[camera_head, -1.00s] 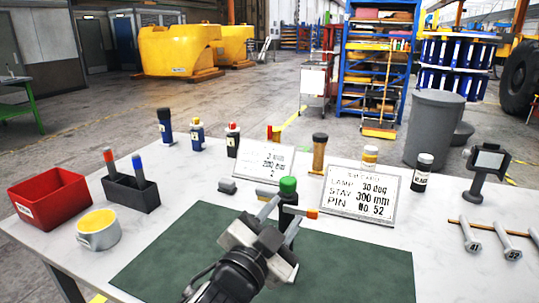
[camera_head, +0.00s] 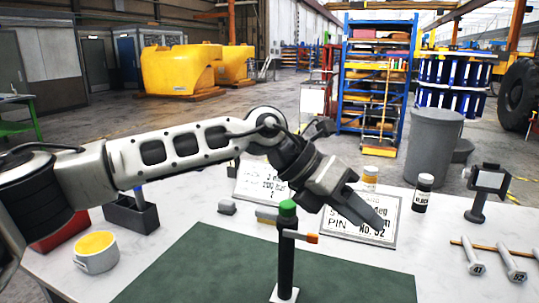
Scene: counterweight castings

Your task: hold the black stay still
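The black stay (camera_head: 286,262) stands upright on a small pale base on the green mat (camera_head: 205,264). It has a green knob (camera_head: 288,208) on top and a side peg with an orange tip (camera_head: 312,239). My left arm reaches across from the left, behind or above the stay's top. My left gripper (camera_head: 367,212) points down and right, past the stay, in front of the card with the stay and pin figures (camera_head: 385,237). Its fingers overlap in this view, so their opening is hidden. No held object shows. My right gripper is out of view.
A yellow-topped cup (camera_head: 96,256), a dark holder (camera_head: 130,214) and a partly hidden red bin (camera_head: 55,238) are at left.

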